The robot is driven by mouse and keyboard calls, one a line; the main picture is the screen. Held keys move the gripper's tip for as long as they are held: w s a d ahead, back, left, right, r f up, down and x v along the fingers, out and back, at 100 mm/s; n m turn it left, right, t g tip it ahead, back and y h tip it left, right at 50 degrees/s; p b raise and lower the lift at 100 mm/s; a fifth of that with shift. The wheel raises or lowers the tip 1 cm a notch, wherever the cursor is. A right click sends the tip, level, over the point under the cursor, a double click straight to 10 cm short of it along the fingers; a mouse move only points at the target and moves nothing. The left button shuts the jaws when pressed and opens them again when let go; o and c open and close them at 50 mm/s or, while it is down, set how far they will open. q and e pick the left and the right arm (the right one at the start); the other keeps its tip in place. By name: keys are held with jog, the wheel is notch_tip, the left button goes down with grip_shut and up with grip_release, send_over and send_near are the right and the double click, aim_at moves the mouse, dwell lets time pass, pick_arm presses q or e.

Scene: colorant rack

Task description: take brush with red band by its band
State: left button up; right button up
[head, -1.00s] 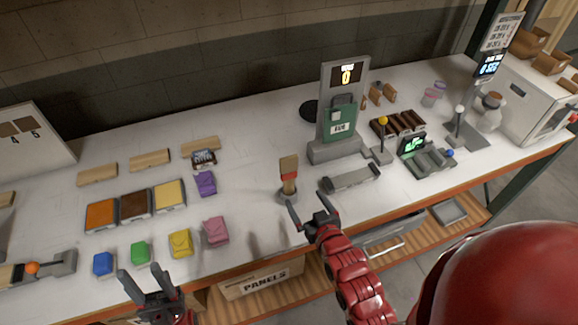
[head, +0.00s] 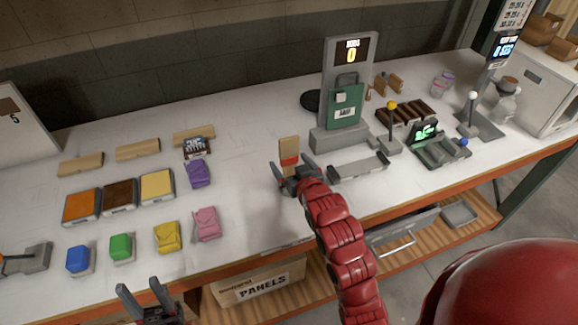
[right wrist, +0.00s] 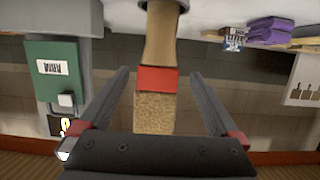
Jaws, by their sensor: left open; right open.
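The brush with the red band (head: 289,148) stands upright on the table, its tan bristles up. In the right wrist view, which looks upside down, its red band (right wrist: 158,79) shows between my fingertips, with a gap on each side. My right gripper (head: 290,170) is open around or just in front of the brush; I cannot tell how deep the band is between the fingers. The gripper hides the brush's lower part in the head view. My left gripper (head: 139,288) is open and empty at the table's front edge.
A grey stand with a green panel (head: 345,110) rises right of the brush, with a grey tray (head: 358,167) before it. Coloured blocks and a pink pouch (head: 206,222) lie to the left. The table between pouch and brush is clear.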

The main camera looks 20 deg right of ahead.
jog(key=shift+w+p, duration=0.4)
jog(key=shift+p, duration=0.05)
jog(key=p+x, duration=0.2)
jog(key=x, duration=0.1)
jog(key=shift+w+d, duration=0.1)
jog(key=shift+d, duration=0.05)
jog(key=shift+w+f, duration=0.25)
jog(key=shift+w, duration=0.2)
jog(key=c, duration=1.5)
